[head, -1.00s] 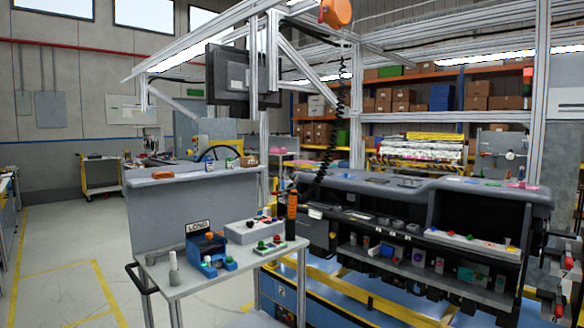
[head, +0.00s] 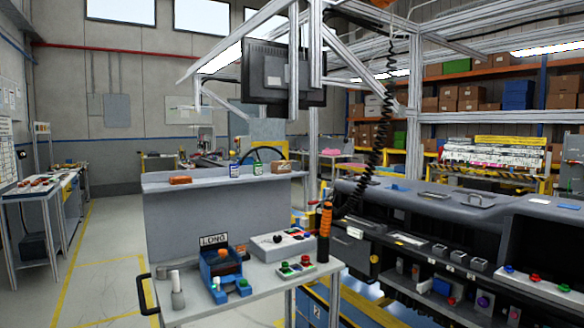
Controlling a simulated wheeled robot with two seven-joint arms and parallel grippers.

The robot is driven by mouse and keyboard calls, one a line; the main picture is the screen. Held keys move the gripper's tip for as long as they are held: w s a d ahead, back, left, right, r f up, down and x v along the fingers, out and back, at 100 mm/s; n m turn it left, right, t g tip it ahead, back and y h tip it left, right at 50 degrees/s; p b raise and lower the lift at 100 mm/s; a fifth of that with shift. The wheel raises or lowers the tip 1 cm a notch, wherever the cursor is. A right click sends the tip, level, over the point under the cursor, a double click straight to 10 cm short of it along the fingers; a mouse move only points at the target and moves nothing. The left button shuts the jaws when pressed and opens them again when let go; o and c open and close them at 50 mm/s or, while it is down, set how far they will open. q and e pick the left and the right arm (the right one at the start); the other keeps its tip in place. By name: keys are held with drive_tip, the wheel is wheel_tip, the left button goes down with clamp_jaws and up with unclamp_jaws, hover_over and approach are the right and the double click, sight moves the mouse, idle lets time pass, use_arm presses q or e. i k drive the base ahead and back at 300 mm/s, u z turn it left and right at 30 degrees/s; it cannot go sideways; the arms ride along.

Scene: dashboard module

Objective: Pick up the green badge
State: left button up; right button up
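No thing can be clearly made out as a green badge. Neither of my grippers is in view.
The grey cart (head: 190,308) stands in front, with a control box (head: 282,243) and a back panel (head: 215,217). The dashboard module (head: 470,215) fills the right. An orange-handled tool (head: 325,230) hangs on a coiled cable between them. Floor is free at left.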

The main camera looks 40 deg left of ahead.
sight(257, 166)
drive_tip(key=u, duration=0.25)
drive_tip(key=i, duration=1.9)
drive_tip(key=u, duration=1.8)
drive_tip(key=i, duration=0.9)
drive_tip(key=u, duration=0.8)
